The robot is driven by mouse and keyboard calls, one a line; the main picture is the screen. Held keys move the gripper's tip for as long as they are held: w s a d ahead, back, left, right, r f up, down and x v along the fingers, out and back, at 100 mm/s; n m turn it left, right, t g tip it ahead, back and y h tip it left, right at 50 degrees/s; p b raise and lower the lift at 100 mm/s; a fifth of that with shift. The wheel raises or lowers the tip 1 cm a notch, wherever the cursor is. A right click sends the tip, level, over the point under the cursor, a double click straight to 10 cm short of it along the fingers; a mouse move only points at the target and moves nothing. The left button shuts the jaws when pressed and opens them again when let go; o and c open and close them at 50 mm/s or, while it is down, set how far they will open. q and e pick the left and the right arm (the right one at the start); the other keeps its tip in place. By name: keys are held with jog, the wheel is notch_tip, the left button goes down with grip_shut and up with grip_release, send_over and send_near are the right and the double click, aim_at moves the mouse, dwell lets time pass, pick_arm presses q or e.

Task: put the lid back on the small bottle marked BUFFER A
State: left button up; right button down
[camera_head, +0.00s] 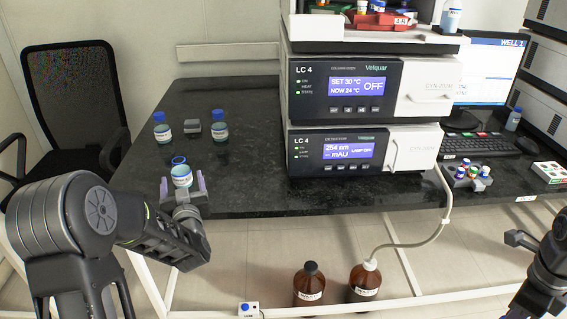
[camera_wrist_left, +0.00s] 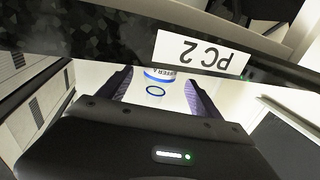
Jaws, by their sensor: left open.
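A small clear bottle (camera_head: 182,177) with blue liquid and a white label stands uncapped near the bench's front left edge, a blue ring around its neck. In the left wrist view the bottle (camera_wrist_left: 158,82) shows part of a label ending in "FER A". My left gripper (camera_head: 182,184) is open, with one finger on each side of the bottle and gaps between; the fingers also show in the wrist view (camera_wrist_left: 157,88). I cannot make out a loose lid. My right gripper (camera_head: 520,239) is at the far right; its jaw state is unclear.
Two blue-capped bottles (camera_head: 162,131) (camera_head: 219,127) stand behind, with a small grey block (camera_head: 192,128) between them. The LC 4 instrument stack (camera_head: 345,150) fills the bench's middle. Coloured caps (camera_head: 472,174) sit near the keyboard (camera_head: 478,145). Brown bottles (camera_head: 309,285) stand below.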

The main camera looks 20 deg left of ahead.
aim_at(182, 176)
pick_arm(q)
jog(key=x, duration=0.3)
jog(key=shift+w+a, duration=0.15)
jog(key=shift+w, duration=0.05)
jog(key=shift+c, duration=0.2)
grip_shut()
dwell(0.8)
jog(key=shift+r, duration=0.15)
pick_arm(e)
jog(key=shift+r, duration=0.1)
pick_arm(q)
notch_tip(182, 176, up, 10)
jog(key=shift+f+p, duration=0.1)
jog(key=shift+p, duration=0.7)
pick_arm(e)
jog(key=shift+r, duration=0.75)
